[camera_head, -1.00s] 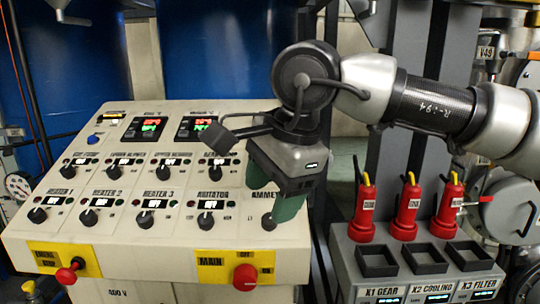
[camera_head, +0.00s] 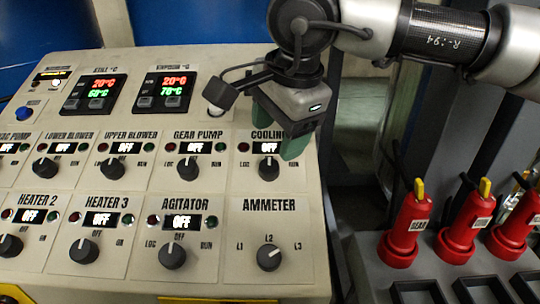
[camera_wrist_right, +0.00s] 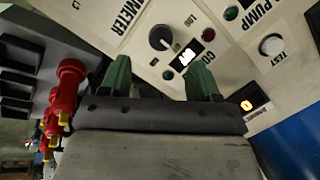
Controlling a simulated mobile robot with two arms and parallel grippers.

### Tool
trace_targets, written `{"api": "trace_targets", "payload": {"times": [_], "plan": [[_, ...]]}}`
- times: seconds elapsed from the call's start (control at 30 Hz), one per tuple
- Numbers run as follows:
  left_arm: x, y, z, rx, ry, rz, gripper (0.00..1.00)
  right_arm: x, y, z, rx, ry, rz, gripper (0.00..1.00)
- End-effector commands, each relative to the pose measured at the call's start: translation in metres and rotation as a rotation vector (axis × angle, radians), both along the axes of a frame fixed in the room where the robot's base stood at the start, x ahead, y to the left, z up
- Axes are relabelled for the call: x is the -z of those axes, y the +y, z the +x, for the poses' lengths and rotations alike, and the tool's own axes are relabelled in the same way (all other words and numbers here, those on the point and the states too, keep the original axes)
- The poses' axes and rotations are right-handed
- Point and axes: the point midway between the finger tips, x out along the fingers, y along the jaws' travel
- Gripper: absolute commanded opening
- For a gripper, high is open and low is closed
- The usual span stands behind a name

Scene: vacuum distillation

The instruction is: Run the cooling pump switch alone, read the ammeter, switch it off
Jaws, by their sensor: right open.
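The cooling pump switch is a black knob (camera_head: 268,169) at the right end of the upper switch row, under a display (camera_head: 268,147) that reads OFF; its label is partly covered. The knob also shows in the right wrist view (camera_wrist_right: 162,37). The ammeter selector (camera_head: 269,257), marked L1, L2, L3, sits below; no ammeter reading shows. My left gripper is not in view.
The gear pump knob (camera_head: 188,169) is the left neighbour, and the agitator knob (camera_head: 172,255) is below that; their displays read OFF. Two temperature displays (camera_head: 173,90) sit higher. Red plugs (camera_head: 408,232) stand in a dark rack at the right.

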Motion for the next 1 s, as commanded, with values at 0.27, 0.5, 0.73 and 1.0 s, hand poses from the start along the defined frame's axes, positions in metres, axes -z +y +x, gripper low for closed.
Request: {"api": "trace_targets", "payload": {"times": [0.27, 0.5, 0.73, 1.0], "plan": [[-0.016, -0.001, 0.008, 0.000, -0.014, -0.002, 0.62, 0.049, 0.008, 0.011, -0.001, 0.004, -0.003, 0.62], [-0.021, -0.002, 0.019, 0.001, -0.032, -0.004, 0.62, 0.071, 0.012, 0.016, -0.001, 0.001, -0.001, 0.62], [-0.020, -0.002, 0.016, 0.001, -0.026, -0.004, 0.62, 0.073, 0.012, 0.017, -0.001, 0.000, 0.000, 0.62], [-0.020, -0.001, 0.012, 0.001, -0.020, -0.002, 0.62, 0.073, 0.012, 0.017, 0.000, 0.000, 0.000, 0.32]]}}
